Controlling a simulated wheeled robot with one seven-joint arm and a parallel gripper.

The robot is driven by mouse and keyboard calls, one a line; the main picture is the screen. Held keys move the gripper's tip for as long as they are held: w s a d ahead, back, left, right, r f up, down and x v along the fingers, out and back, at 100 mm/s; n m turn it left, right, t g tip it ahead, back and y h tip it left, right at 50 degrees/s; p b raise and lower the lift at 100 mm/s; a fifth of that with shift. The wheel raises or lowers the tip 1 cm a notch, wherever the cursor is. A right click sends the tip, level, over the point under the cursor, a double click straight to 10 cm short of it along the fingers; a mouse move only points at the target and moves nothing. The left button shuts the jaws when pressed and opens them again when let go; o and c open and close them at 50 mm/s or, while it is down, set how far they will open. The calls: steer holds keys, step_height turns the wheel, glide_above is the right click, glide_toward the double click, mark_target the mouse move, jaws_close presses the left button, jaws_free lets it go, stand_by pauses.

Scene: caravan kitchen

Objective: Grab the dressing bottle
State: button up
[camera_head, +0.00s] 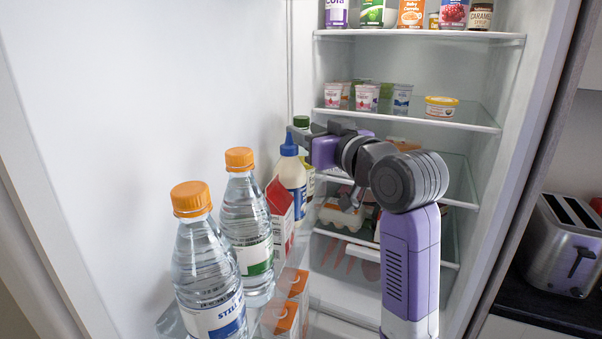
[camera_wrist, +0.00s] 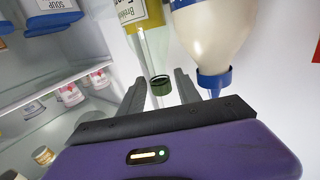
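A clear bottle with a dark green cap and yellowish label (camera_wrist: 152,50) stands in the fridge door; it appears inverted in the wrist view. In the head view its green cap (camera_head: 301,121) shows behind a white bottle with a blue cap (camera_head: 291,176). That white bottle also shows at right in the wrist view (camera_wrist: 212,35). I cannot read which one is labelled dressing. My gripper (camera_head: 303,136) is open at the green-capped bottle's top. In the wrist view the gripper fingers (camera_wrist: 161,84) lie either side of the green cap, with gaps visible.
Two water bottles with orange caps (camera_head: 245,220) (camera_head: 208,270), a red-and-white carton (camera_head: 280,213) and orange-topped boxes (camera_head: 280,316) fill the door rack nearer the camera. Fridge shelves (camera_head: 400,117) hold yogurt cups (camera_head: 367,97) and an egg carton (camera_head: 341,216). A toaster (camera_head: 566,245) stands outside at right.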

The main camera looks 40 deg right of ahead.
steer(key=x, duration=0.2)
steer(key=shift+w+d, duration=0.2)
steer(key=shift+w, duration=0.2)
steer(key=shift+c, duration=0.4)
jaws_close()
stand_by(0.8)
